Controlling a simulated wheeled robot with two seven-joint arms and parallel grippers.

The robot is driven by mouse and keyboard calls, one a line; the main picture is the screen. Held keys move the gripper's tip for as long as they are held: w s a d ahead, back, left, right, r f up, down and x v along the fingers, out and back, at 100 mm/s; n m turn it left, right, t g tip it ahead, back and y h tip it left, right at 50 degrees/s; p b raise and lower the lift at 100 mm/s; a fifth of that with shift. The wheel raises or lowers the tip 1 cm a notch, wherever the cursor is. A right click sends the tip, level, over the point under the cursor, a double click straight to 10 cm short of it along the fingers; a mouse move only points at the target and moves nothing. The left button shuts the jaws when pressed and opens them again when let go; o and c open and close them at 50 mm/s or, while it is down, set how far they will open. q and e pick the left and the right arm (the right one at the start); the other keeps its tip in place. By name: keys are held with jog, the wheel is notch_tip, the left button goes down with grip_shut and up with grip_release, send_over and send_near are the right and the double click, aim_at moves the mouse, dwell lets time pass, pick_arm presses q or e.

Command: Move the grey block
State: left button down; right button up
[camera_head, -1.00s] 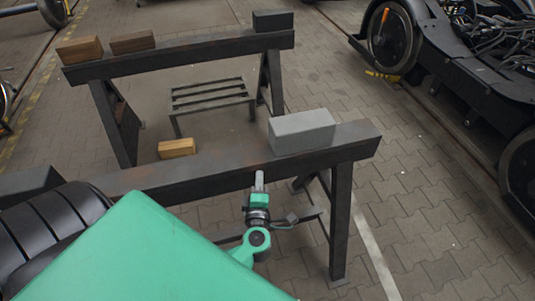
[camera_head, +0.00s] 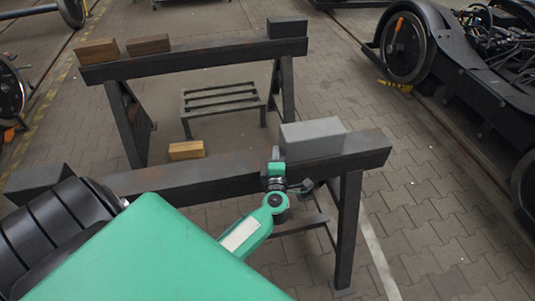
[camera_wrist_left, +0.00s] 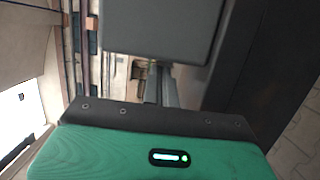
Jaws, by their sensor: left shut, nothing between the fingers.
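The light grey block (camera_head: 312,138) lies on the right part of the near dark beam (camera_head: 215,175). My left gripper (camera_head: 275,154) is just left of the block in the head view, with its fingers shut and nothing held. In the left wrist view, a shaded grey face (camera_wrist_left: 160,28), apparently the block, fills the top middle. The shut fingers (camera_wrist_left: 162,85) show just below it, partly hidden. I cannot tell whether they touch the block. My right gripper is not in view.
A second trestle (camera_head: 190,63) stands behind, with two brown blocks (camera_head: 97,50) on its left and a dark block (camera_head: 287,27) on its right. A wooden block (camera_head: 187,150) lies between the trestles near a low metal rack (camera_head: 222,98). A bogie (camera_head: 460,70) stands at right.

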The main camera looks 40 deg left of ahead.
pick_arm(q)
jog(key=shift+w+d, duration=0.2)
jog(key=shift+w, duration=0.05)
